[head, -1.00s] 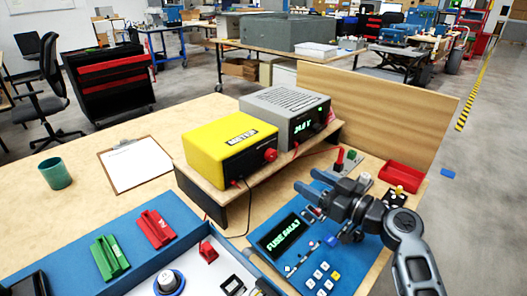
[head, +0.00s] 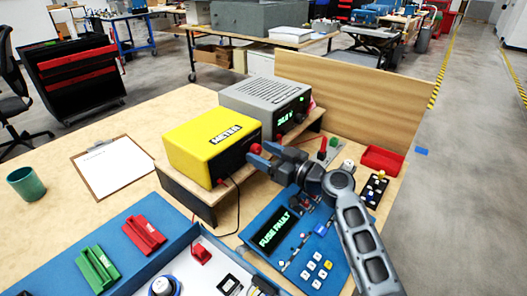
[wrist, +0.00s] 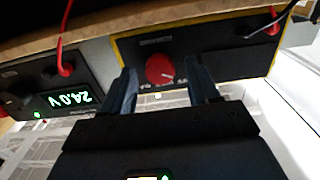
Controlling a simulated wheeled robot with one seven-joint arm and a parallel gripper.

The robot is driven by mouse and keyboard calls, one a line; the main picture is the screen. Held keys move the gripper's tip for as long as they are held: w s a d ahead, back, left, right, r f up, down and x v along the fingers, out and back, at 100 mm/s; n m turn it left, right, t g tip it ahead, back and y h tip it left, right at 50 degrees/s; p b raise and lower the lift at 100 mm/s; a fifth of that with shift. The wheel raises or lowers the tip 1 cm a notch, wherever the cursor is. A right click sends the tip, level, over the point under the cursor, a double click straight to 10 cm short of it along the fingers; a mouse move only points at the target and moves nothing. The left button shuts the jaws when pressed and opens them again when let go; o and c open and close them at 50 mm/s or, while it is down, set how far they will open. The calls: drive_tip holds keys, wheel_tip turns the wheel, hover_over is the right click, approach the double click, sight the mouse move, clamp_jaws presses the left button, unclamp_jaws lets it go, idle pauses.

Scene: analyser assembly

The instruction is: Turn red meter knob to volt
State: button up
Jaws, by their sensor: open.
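The yellow meter (head: 207,141) sits on a raised wooden shelf, its dark front facing right. Its red knob (head: 253,150) is partly hidden by my gripper in the head view. In the wrist view the red knob (wrist: 160,69) shows whole, with a pale pointer line and small markings too small to read surely. My gripper (head: 258,156) is open in front of the meter face. In the wrist view, its two blue fingers (wrist: 157,80) lie on either side of the knob with gaps visible. Whether they touch it cannot be told.
A grey power supply (head: 268,104) reading 24.0 V stands beside the meter. Below is a blue panel (head: 300,255) showing "FUSE FAULT". A wooden board (head: 350,105) closes the back. A red tray (head: 382,159) lies at right. Cables hang near the meter front.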

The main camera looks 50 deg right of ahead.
drive_tip(key=shift+w, duration=0.1)
drive_tip(key=c, duration=1)
drive_tip(key=shift+c, duration=0.2)
drive_tip(key=shift+m, duration=0.3)
drive_tip(key=m+b, duration=0.2)
drive_tip(key=m, duration=0.2)
drive_tip(key=shift+f, duration=0.1)
drive_tip(key=m, duration=0.3)
drive_tip(key=shift+m, duration=2)
